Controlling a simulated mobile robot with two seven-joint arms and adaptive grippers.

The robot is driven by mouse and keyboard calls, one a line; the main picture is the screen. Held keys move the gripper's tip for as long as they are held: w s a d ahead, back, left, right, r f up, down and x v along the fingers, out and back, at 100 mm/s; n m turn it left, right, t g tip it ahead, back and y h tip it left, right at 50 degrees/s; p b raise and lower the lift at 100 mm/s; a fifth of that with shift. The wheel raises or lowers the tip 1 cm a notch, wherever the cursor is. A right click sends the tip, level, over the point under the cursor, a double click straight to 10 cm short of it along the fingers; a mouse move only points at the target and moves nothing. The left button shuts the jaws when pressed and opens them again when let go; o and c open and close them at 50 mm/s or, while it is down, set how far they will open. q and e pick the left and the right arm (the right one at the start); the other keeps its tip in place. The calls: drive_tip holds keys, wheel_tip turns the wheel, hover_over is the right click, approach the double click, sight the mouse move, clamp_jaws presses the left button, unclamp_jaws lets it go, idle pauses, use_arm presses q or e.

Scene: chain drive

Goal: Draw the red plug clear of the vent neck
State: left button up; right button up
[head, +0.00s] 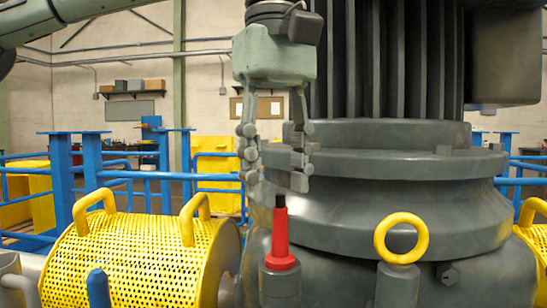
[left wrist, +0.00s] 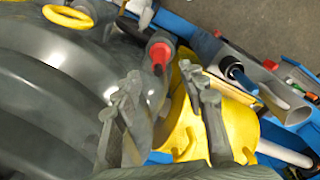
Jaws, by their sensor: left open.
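The red plug (head: 281,246) stands upright in the grey vent neck (head: 280,286), with a dark pin on its top. It also shows from above in the left wrist view (left wrist: 160,54). My left gripper (head: 275,184) points down with its fingers spread and nothing between them. Its fingertips are just above the plug's top in the head view, apart from it. In the left wrist view the plug lies beyond the fingertips (left wrist: 160,74), roughly in line with the gap. My right gripper is in neither view.
The large grey ribbed housing (head: 390,190) rises close behind and right of the plug. A yellow lifting ring (head: 382,238) stands to its right. A perforated yellow guard (head: 120,262) with handles is at left, with a blue bolt-like post (head: 97,288) before it. Blue railings (head: 62,185) stand behind.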

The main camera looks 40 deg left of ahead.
sight(278, 207)
use_arm(q)
drive_tip(key=shift+f, duration=3.2)
clamp_jaws()
